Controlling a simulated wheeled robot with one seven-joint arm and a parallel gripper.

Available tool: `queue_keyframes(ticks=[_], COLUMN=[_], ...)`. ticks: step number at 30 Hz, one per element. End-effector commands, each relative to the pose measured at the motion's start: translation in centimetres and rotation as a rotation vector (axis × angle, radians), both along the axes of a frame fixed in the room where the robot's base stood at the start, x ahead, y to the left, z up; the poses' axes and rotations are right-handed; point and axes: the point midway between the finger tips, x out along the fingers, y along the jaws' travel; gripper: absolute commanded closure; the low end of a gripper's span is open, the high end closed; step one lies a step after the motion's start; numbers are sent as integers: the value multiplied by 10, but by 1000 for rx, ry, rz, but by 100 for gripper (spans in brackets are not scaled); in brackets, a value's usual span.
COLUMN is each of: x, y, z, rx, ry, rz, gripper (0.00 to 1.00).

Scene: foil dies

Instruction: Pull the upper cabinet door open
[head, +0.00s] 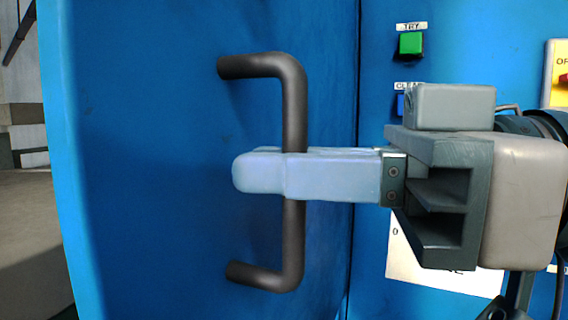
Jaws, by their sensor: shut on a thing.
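The upper cabinet door (160,160) is a blue panel filling the left and middle of the head view. Its black bar handle (293,110) stands upright near the door's right side, bent in to the door at top and bottom. My gripper (270,176) comes in from the right and is shut on the middle of the handle. Its pale fingers cover that part of the bar. The door looks angled to the blue panel on its right, with a dark line between them; how far it stands open I cannot tell.
The blue panel (382,60) at right carries a green button (411,43), a partly covered blue button (401,105), a white label sheet (420,268) and a cut-off yellowish plate (557,85). A grey surface shows past the door's left edge.

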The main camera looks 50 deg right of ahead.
Motion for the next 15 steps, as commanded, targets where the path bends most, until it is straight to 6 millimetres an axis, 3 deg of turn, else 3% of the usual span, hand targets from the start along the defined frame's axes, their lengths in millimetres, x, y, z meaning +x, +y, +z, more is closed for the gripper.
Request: queue_keyframes(ticks=[2,3,5,15], x=[0,0,0,-3], y=[0,0,0,-2], z=[2,2,2,1], rx=[3,3,3,2], ry=[-3,-3,-3,-2], rz=[-1,-1,-2,-3], gripper=[100,85,71,71])
